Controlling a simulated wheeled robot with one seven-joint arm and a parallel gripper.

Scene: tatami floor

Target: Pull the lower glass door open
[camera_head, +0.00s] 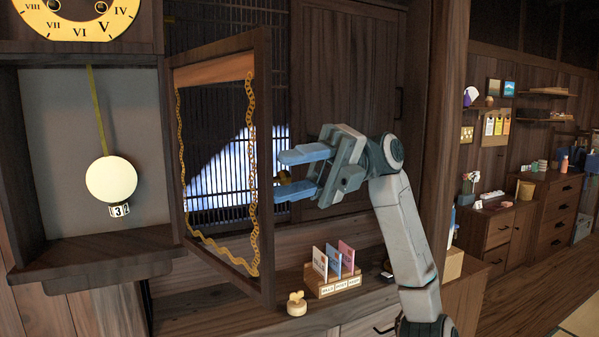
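The lower glass door (262,215) of the wall clock stands swung open, its dark wooden frame edged with a wavy gold trim. Its free edge points toward me, and the clock case (62,160) behind it is exposed at left. A round white pendulum (112,179) hangs inside. My gripper (284,175) is just right of the door's free edge, with its two blue fingers spread apart. A small yellowish piece, perhaps the door's knob, shows between the fingers. I cannot tell whether the fingers touch the door.
Below the door, a low cabinet top holds a wooden card stand (334,280) and a small cream-coloured object (296,304). A wooden post (443,100) rises right of my arm. Shelves and drawers (560,205) line the far right wall, with open floor before them.

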